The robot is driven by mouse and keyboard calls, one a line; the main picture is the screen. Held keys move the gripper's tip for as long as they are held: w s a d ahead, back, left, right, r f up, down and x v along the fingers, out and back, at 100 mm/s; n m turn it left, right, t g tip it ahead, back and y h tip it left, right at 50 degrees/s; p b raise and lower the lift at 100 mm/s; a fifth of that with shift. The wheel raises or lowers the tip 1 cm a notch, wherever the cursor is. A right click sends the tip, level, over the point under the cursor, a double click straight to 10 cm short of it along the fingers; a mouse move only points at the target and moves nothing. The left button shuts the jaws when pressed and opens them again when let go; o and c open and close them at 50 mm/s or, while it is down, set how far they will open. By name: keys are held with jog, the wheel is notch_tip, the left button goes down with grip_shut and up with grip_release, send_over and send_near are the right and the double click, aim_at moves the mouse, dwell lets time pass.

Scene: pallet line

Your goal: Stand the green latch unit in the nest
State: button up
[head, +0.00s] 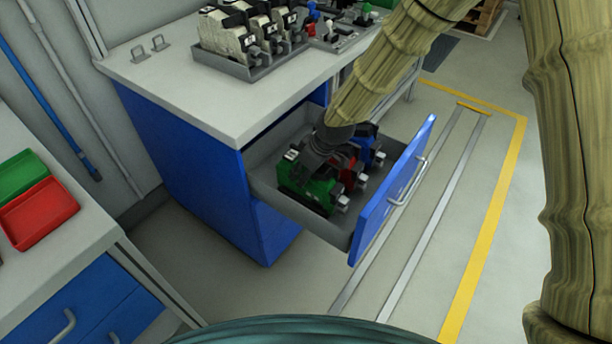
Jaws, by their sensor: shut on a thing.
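The green latch unit (318,192) is inside the open drawer, at the near left end of a row of units. My gripper (327,160) reaches down into the drawer from above and is shut on the green latch unit; its fingers are partly hidden among the units. A red unit (348,178) and a blue unit (379,159) sit close beside it to the right. I cannot make out for certain which fixture is the nest; a grey plate with small parts (345,38) lies on the worktop behind my arm, partly covered.
The drawer (318,229) is pulled out from the blue cabinet (215,185), its front panel close to the units. A grey tray (238,67) of white-and-black units stands on the worktop (190,97). Red and green bins (40,214) sit at left. Open floor lies right.

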notch_tip(320, 180, up, 9)
jog(key=shift+f+p, duration=0.1)
jog(key=shift+p, duration=0.25)
notch_tip(320, 180, up, 9)
jog(key=p, duration=0.6)
jog(key=shift+f+p, duration=0.2)
jog(key=shift+p, duration=0.2)
